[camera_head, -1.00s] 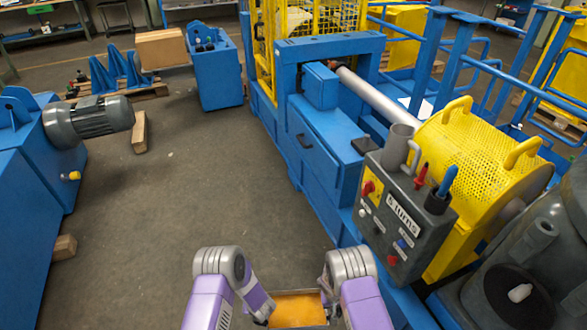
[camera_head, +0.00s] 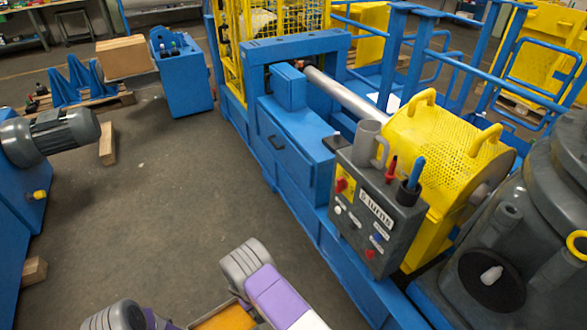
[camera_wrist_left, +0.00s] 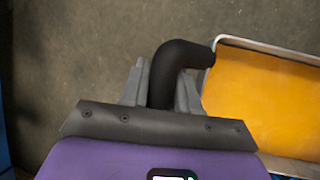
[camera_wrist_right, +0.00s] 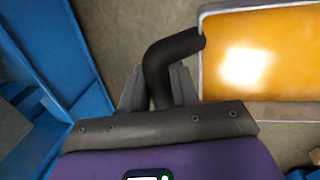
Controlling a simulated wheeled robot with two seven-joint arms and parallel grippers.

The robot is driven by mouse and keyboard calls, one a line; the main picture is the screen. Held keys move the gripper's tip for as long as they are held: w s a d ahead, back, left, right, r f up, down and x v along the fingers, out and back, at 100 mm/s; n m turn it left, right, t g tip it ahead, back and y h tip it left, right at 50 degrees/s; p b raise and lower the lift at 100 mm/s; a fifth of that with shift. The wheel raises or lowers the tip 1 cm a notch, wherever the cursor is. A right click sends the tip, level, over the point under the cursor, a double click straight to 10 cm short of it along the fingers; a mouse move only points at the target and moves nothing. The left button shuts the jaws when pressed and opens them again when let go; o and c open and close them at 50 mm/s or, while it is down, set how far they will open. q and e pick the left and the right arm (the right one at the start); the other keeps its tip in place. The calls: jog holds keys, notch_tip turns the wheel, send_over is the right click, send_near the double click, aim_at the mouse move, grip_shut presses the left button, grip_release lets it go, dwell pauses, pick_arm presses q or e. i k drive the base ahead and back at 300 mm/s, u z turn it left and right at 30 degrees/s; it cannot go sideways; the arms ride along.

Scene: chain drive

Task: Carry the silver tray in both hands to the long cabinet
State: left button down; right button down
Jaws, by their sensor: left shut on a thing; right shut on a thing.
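The silver tray has a thin silver rim and an orange-yellow inner surface; it shows in part at the bottom of the head view (camera_head: 228,318). In the left wrist view the tray (camera_wrist_left: 265,95) lies at the right, and my left gripper (camera_wrist_left: 163,88) is shut on its black bent handle. In the right wrist view the tray (camera_wrist_right: 285,60) lies at the upper right, and my right gripper (camera_wrist_right: 160,85) is shut on the other black handle. Most of the tray is cut off there.
A blue machine (camera_head: 290,150) with a yellow perforated guard (camera_head: 435,140) and a grey control box (camera_head: 370,210) stands close on the right. A blue unit with a grey motor (camera_head: 55,135) stands at the left. Wood blocks (camera_head: 107,143) lie beside it. Grey floor (camera_head: 185,195) between is clear.

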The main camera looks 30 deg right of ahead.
aim_at(310, 128)
jog(key=i, duration=4)
jog(key=z, duration=3.25)
